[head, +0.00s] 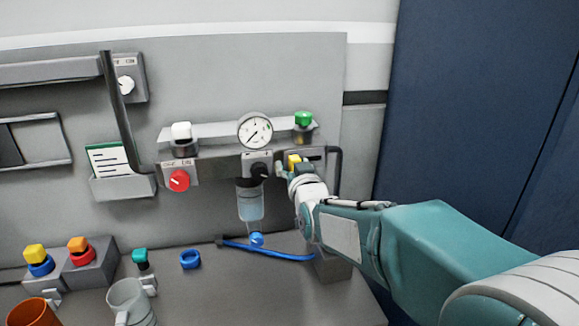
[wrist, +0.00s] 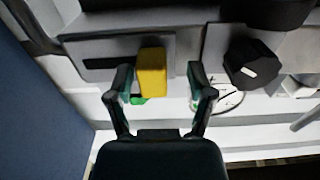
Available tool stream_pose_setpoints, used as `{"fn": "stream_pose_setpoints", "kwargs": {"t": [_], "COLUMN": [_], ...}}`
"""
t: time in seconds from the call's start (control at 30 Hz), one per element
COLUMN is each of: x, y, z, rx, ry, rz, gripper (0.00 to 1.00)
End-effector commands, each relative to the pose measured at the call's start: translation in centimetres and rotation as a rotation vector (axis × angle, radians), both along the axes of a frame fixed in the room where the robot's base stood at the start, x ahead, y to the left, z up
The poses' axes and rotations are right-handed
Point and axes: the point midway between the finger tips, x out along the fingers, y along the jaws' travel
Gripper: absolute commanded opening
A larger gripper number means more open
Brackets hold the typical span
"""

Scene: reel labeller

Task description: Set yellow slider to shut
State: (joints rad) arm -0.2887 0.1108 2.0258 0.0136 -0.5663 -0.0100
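The yellow slider (head: 294,160) sits on a grey plate on the wall unit, right of the black knob, in the head view. In the wrist view the yellow slider (wrist: 152,72) stands at the right part of its plate, with a dark slot running left from it. My gripper (wrist: 159,70) is open. Its fingers are on either side of the slider, the left one closer and the right one clearly apart. In the head view my gripper (head: 288,171) is just below the slider and partly hides its plate. No slider labels are readable.
The black knob (wrist: 252,65) is close by, right of my fingers. A gauge (head: 255,130), green button (head: 303,119) and red knob (head: 179,180) are on the same unit. A clear filter bowl (head: 250,203) hangs below. A blue hose (head: 270,250) lies on the bench.

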Motion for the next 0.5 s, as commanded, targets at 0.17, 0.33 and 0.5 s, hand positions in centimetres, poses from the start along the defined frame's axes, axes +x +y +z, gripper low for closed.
{"fn": "stream_pose_setpoints", "kwargs": {"t": [0.17,0.33,0.5], "x": [0.0,-1.0,-3.8], "y": [0.2,-0.1,-1.0], "z": [0.0,0.0,0.0], "rx": [-0.001,-0.002,-0.001], "ry": [0.0,-0.001,0.0], "rz": [0.0,-0.001,-0.001], "gripper": [0.69,0.69,0.69]}}
